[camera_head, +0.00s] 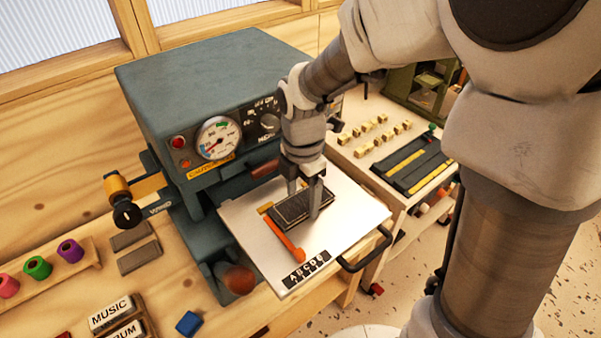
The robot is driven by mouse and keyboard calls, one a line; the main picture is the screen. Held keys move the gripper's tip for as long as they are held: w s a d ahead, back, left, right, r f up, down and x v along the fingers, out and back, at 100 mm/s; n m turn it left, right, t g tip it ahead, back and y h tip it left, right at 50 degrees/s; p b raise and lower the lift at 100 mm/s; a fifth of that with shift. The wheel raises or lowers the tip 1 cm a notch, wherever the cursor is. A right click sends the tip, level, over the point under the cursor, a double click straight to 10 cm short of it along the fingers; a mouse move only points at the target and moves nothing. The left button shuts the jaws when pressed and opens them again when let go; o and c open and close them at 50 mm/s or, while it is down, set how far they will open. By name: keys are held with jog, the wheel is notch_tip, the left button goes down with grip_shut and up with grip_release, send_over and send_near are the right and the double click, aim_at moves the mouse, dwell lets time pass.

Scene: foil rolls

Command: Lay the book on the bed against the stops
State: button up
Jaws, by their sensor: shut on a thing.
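The book (327,205) is dark with a thin light border on its cover. It lies flat over the pale bed (352,232), close to the orange stops (287,239). My gripper (304,198) points down and is shut on the book, one finger on each side. I cannot tell whether the book touches the stops or rests fully on the bed. The bed sticks out in front of a grey-green press (200,80) with a gauge (218,138).
A black handle (368,255) is at the bed's right edge, and a strip of letters (306,270) lies at its front. Coloured foil rolls (38,267) stand at left. Labelled blocks (112,313) sit at the front. Small brass-coloured type pieces (375,128) lie on the right table.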

aim_at(303, 202)
jog(key=shift+f, duration=0.1)
jog(key=shift+f, duration=0.1)
jog(key=o, duration=1.3)
jog(key=shift+o, duration=0.2)
jog(key=shift+r, duration=0.2)
notch_tip(303, 202, up, 11)
jog(key=s+d+r+m+t, duration=0.2)
jog(key=s+d+m, duration=0.3)
jog(key=m, duration=0.7)
jog(key=s+d+r+m+t, duration=0.2)
jog(key=s+d+m, duration=0.3)
jog(key=m, duration=0.7)
jog(key=shift+s+d+r+m+t+p, duration=0.35)
jog(key=shift+s+t, duration=0.45)
jog(key=shift+s, duration=0.4)
